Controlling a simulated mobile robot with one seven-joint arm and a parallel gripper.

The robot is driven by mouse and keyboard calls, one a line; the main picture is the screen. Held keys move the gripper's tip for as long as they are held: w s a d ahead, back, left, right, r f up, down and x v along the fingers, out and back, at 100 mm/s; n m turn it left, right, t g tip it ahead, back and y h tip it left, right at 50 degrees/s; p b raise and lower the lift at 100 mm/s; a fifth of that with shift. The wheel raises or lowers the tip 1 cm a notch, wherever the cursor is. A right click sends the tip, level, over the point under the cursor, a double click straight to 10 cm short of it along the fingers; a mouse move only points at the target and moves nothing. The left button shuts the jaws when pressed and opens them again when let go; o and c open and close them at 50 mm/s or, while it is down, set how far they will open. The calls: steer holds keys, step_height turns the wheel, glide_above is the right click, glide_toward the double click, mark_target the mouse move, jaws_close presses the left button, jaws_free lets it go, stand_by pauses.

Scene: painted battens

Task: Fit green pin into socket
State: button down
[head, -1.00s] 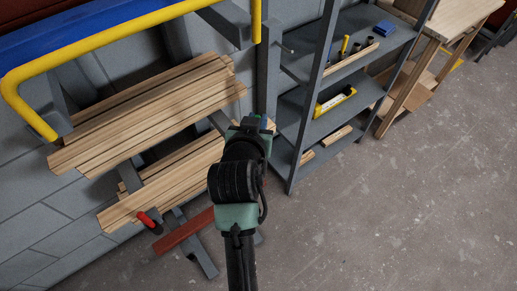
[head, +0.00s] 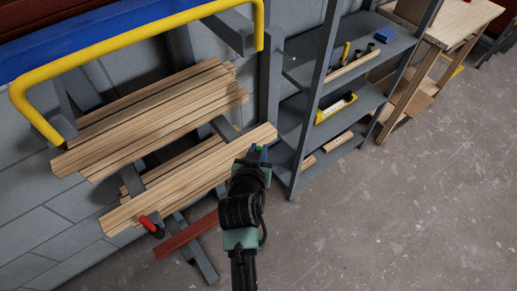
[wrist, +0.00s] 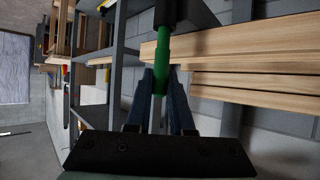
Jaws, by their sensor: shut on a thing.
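My gripper (wrist: 161,72) is shut on the green pin (wrist: 162,60), which shows between the two dark blue fingertips in the wrist view. The pin's far end points up in that view, toward a dark block (wrist: 190,14). I cannot tell whether the pin enters this block or only overlaps it, nor whether the block is the socket. I cannot make out a socket in the head view.
Wooden battens (head: 160,105) lie on a grey rack at left, with a yellow tubular rail (head: 120,45) above. A red-handled tool (head: 150,225) and a rusty red bar (head: 185,237) are low on the rack. Grey shelves (head: 340,115) stand close on the right. The floor (head: 400,220) is clear.

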steer(key=c, duration=0.8)
jaws_free()
steer(key=shift+r, duration=0.1)
steer(key=shift+s+r, duration=0.1)
steer(key=shift+s, duration=0.05)
steer(key=v, duration=1.1)
steer(key=shift+s, duration=0.35)
steer(key=shift+r, duration=0.1)
